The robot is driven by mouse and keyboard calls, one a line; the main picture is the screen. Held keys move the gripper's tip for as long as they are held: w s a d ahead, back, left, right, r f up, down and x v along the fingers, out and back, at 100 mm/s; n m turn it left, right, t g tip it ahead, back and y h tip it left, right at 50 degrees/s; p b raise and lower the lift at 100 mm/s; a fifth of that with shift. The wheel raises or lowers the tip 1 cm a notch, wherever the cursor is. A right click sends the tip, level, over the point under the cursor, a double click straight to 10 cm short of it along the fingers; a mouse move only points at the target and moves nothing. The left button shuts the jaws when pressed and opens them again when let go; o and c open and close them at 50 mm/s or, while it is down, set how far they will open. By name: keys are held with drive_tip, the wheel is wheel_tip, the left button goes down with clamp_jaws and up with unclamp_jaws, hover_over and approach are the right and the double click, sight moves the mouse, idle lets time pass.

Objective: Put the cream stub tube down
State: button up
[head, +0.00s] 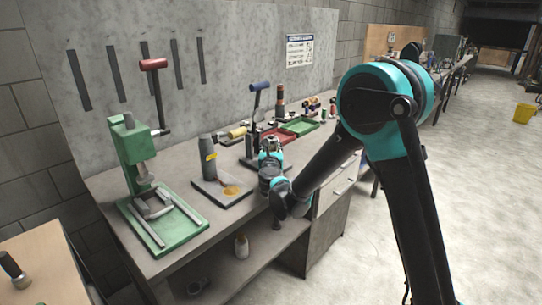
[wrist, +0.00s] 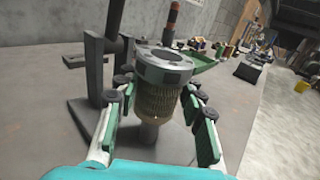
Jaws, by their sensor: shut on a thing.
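In the wrist view, my gripper (wrist: 157,84) has its green-padded fingers on both sides of a short upright tube, the stub tube (wrist: 160,101). The tube has a grey ringed flange with a dark opening on top and a tan to cream mesh-like body below. My gripper is shut on it. A narrower grey round piece shows under the tube; I cannot tell whether it is part of it. In the head view, my gripper (head: 271,160) is over the workbench near its front edge, and the tube is small and mostly unclear there.
The blue-handled press (head: 255,112) stands close behind my gripper on a dark base. A dark plate with an orange patch (head: 231,190) and a grey bottle (head: 209,158) are to the left. Farther left is a green press (head: 132,152). Red (head: 277,138) and green (head: 300,126) trays lie behind.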

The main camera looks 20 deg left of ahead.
drive_tip(key=shift+f, duration=2.05)
drive_tip(key=shift+f, duration=0.1)
drive_tip(key=shift+f, duration=0.15)
drive_tip(key=o, duration=1.2)
drive_tip(key=shift+o, duration=0.2)
